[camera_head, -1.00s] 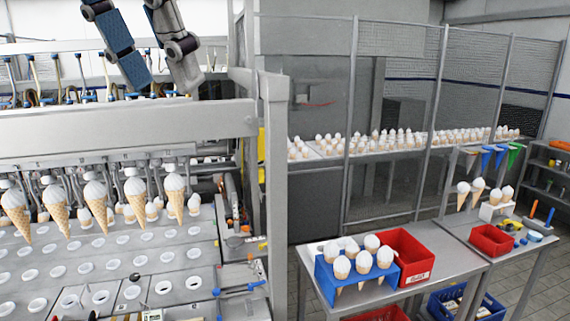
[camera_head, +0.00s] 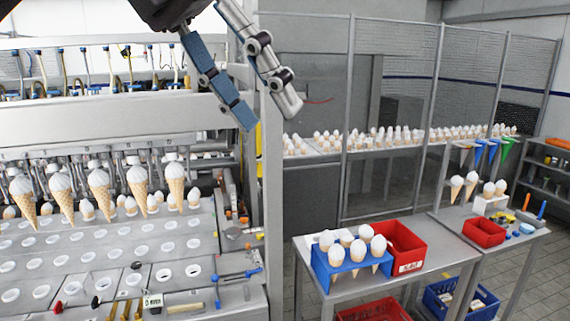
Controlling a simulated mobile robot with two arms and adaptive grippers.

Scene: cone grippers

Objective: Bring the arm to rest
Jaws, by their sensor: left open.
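My left gripper (camera_head: 268,113) hangs in from the top of the head view, in front of the machine's corner post. Its two long fingers, one blue and grey, one grey with dark joints, point down and to the right. They are spread apart with nothing between them. The rest of my left arm is mostly cut off by the top edge. My right gripper is not in view.
A filling machine with hanging ice cream cones (camera_head: 99,188) stands on the left. A blue rack (camera_head: 322,268) with several cones and a red bin (camera_head: 408,262) sit on a steel table at the right. Mesh fencing (camera_head: 395,110) closes off the back.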

